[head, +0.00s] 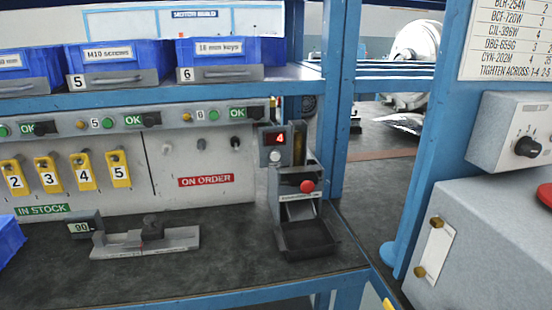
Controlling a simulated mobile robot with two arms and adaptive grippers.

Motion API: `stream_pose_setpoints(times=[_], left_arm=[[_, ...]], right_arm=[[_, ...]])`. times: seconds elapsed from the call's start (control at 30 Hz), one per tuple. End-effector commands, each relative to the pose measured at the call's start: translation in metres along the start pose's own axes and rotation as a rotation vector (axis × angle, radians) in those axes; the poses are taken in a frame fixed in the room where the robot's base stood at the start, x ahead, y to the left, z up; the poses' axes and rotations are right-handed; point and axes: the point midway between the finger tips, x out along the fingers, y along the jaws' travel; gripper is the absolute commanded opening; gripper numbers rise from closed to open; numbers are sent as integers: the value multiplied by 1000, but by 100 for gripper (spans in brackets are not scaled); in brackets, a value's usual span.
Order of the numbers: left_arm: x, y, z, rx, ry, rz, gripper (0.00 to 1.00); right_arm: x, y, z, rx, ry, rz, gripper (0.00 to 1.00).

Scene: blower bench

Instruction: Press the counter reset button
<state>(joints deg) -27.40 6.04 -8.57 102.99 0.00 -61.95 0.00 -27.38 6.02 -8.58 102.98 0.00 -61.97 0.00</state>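I cannot read the small label under the red button, and I cannot tell which button is the counter reset. Neither of my grippers is in view.
A slide gauge (146,240) with a display reading 90 lies on the bench (215,275). Yellow numbered tags (82,171) hang on the back panel. Blue bins (119,62) fill the shelf above. A blue post (334,100) and a grey control box (485,235) stand at right.

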Motion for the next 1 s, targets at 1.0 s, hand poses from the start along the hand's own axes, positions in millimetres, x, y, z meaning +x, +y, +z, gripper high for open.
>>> stream_pose_setpoints(times=[1.0], left_arm=[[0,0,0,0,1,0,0]], right_arm=[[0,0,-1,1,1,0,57]])
